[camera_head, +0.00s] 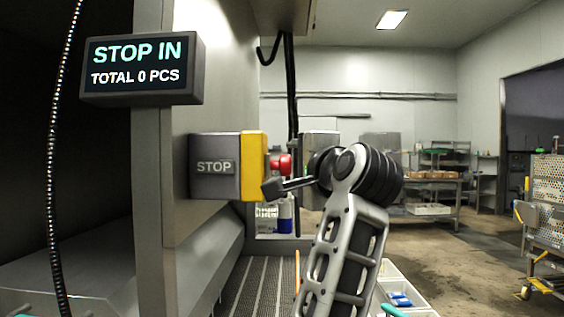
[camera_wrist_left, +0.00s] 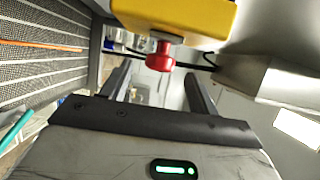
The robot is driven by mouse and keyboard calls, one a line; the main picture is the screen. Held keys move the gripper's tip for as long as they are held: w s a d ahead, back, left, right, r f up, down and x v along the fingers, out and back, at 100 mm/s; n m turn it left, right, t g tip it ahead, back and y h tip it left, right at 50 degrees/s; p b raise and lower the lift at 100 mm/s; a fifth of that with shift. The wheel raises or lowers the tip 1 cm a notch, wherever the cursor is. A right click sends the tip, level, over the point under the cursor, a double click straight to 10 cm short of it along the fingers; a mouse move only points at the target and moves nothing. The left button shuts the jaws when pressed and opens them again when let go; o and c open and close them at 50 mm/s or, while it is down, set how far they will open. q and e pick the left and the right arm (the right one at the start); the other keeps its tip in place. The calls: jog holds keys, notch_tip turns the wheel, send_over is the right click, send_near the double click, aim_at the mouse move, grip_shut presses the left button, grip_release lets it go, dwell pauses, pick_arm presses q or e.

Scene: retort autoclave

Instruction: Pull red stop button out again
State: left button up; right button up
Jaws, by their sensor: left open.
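The red stop button (camera_head: 281,164) sticks out from the right side of a grey box marked STOP (camera_head: 214,168) with a yellow front (camera_head: 253,165). My left gripper (camera_head: 273,187) is open, with its visible finger just below the button and near the yellow front. In the left wrist view the red button (camera_wrist_left: 160,56) shows just beyond the gap between the open fingers (camera_wrist_left: 157,76), under the yellow front (camera_wrist_left: 180,14). Nothing is held. Whether a finger touches the button I cannot tell. My right gripper is not in view.
A display (camera_head: 142,69) reading STOP IN, TOTAL 0 PCS hangs on the grey cabinet post at upper left. A black coiled cable (camera_head: 55,150) hangs at far left. White bins (camera_head: 405,295) stand low, right of my arm. Open floor lies further right.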

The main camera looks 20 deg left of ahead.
aim_at(282, 165)
pick_arm(q)
jog(key=p+x, duration=0.1)
jog(key=x, duration=0.6)
jog(key=shift+w+a, duration=0.1)
jog(key=shift+w, duration=0.1)
